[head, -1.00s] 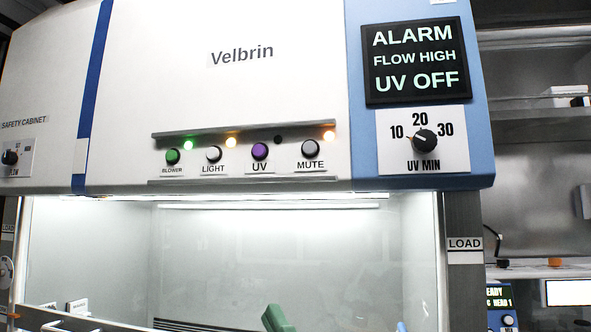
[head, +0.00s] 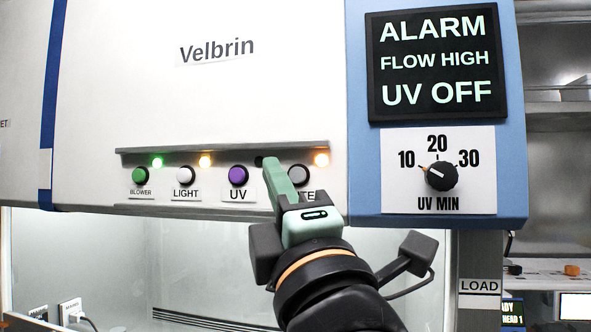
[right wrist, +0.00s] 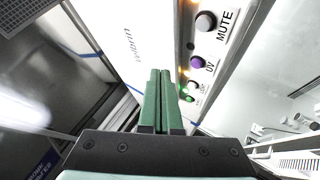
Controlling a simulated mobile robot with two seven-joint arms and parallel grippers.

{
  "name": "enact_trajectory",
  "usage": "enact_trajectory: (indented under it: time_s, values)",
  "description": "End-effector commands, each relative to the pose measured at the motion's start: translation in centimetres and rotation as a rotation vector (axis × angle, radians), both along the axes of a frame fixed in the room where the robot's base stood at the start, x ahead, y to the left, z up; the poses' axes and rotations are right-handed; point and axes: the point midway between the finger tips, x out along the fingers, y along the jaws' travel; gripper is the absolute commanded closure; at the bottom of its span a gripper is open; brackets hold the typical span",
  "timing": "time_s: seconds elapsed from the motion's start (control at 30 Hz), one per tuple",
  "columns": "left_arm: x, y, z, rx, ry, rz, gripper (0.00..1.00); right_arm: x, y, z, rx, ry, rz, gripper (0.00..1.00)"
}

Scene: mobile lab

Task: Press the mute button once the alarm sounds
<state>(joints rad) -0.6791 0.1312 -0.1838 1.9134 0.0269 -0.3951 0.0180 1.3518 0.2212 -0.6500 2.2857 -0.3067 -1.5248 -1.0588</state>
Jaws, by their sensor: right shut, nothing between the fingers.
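The grey mute button (head: 299,174) is at the right end of the button row on the Velbrin cabinet, its label partly hidden by my gripper. An amber lamp (head: 321,160) glows above it. The display (head: 436,62) reads ALARM, FLOW HIGH, UV OFF. My right gripper (head: 273,162) is shut and empty, in front of the panel, with its tips appearing just left of the mute button. In the right wrist view the mute button (right wrist: 205,22) lies right of and above the shut green fingers (right wrist: 160,75), apart from them. My left gripper is not in view.
The green blower (head: 139,176), white light (head: 185,176) and purple UV (head: 238,176) buttons stand left of the mute button. A UV minutes dial (head: 441,176) is to the right. A ledge (head: 220,149) runs above the buttons. The lit cabinet opening is below.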

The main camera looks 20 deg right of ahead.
Motion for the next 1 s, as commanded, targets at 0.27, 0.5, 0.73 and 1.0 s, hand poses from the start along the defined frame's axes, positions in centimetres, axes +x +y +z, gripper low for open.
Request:
enact_trajectory:
  time_s: [0.27, 0.5, 0.73, 1.0]
  values:
    - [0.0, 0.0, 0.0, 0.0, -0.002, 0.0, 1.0, 0.6, -0.4, -0.1, 0.002, 0.003, -0.001, 1.0]
    - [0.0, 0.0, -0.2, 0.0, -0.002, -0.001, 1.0, 3.2, -2.2, -0.2, 0.002, 0.004, -0.003, 1.0]
    - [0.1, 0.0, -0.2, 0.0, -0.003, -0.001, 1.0, 5.7, -3.9, -0.1, 0.001, 0.004, -0.002, 1.0]
    - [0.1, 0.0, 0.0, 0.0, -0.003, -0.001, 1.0, 7.2, -4.9, 0.0, 0.002, 0.0, 0.001, 1.0]
